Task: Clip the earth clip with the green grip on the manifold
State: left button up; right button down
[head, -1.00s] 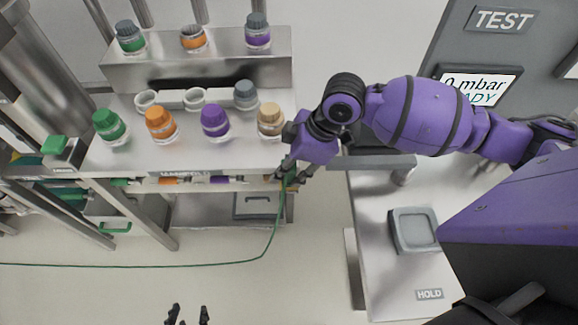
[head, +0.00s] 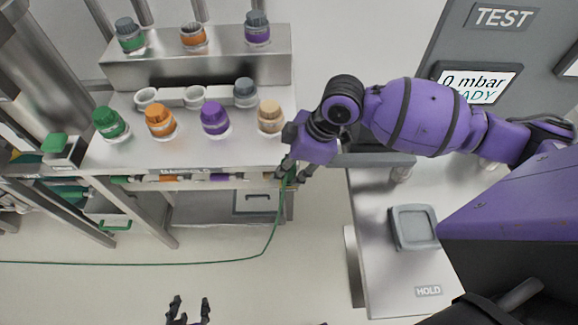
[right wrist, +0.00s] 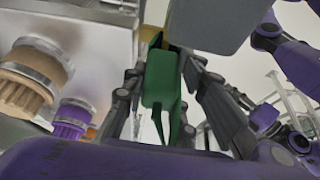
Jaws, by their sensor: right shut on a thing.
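The earth clip with the green grip (right wrist: 162,82) sits between the fingers of my right gripper (right wrist: 165,70) in the right wrist view. In the head view my right gripper (head: 293,176) is shut on it at the right front corner of the bench labelled MANIFOLD (head: 186,170). The fingers largely hide the clip there, and I cannot tell whether it touches the manifold. A green cable (head: 271,235) hangs from the clip to the floor and runs left. My left gripper (head: 190,308) is open and empty at the bottom of the head view, away from the bench.
Green, orange, purple and tan capped fittings stand on the bench; the tan one (head: 270,117) is close to my right gripper. A steel table labelled HOLD (head: 428,292) with a grey tray (head: 414,229) stands to the right. Open floor lies in front of the bench.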

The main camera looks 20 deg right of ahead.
jog(key=c, duration=1.8)
grip_release()
jog(key=shift+f, duration=0.1)
jog(key=o, duration=0.5)
jog(key=shift+c, duration=0.2)
pick_arm(q)
jog(key=shift+s+a+f, duration=0.1)
jog(key=shift+s, duration=0.1)
pick_arm(e)
jog(key=v, duration=1.2)
jog(key=shift+a, duration=0.1)
